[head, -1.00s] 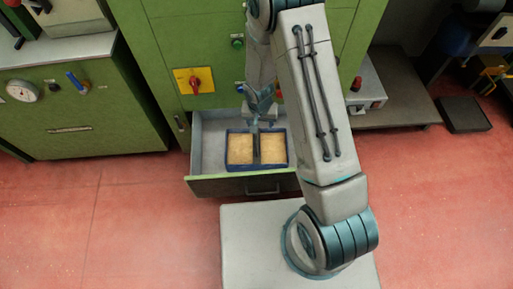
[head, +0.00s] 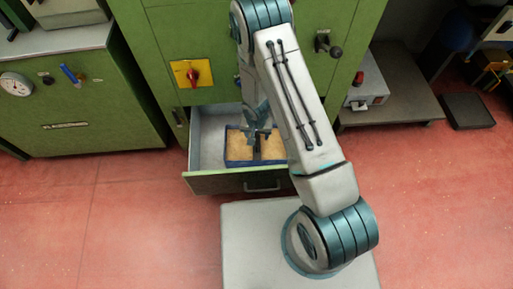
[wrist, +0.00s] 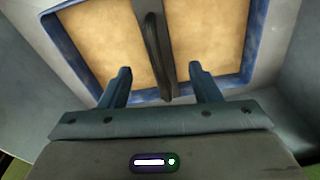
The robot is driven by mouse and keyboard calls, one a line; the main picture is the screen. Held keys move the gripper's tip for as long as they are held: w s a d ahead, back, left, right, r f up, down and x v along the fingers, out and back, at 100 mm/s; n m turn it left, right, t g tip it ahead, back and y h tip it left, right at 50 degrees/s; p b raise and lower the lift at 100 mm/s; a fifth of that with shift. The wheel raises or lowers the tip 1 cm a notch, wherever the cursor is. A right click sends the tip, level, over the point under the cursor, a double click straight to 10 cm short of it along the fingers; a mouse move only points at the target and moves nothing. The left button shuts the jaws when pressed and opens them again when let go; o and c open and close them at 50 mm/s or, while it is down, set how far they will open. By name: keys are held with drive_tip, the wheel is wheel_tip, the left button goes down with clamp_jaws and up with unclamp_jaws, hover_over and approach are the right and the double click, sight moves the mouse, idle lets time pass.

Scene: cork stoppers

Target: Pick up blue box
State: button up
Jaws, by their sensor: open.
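The blue box (head: 236,160) sits inside the open drawer of the green machine. It has blue rims, cork-coloured contents in two compartments and a dark raised handle across its middle. In the wrist view the blue box (wrist: 75,63) fills the upper middle and its dark handle (wrist: 154,50) runs down between my fingers. My gripper (wrist: 158,80) is open, with one finger on each side of the handle and a gap on both sides. In the head view my gripper (head: 258,138) is over the box, and my arm hides the box's right part.
The drawer (head: 209,140) has grey walls around the box, with free room on its left. Its green front (head: 225,183) has a metal handle. A yellow panel with a red knob (head: 193,73) is above. A grey control box (head: 368,90) stands at right.

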drive_tip(key=f, duration=0.1)
drive_tip(key=f+b, duration=0.1)
drive_tip(key=f, duration=0.2)
drive_tip(key=shift+w+f+b, duration=0.2)
drive_tip(key=shift+w+b, duration=0.1)
drive_tip(key=shift+b, duration=0.1)
drive_tip(key=shift+r, duration=0.1)
clamp_jaws()
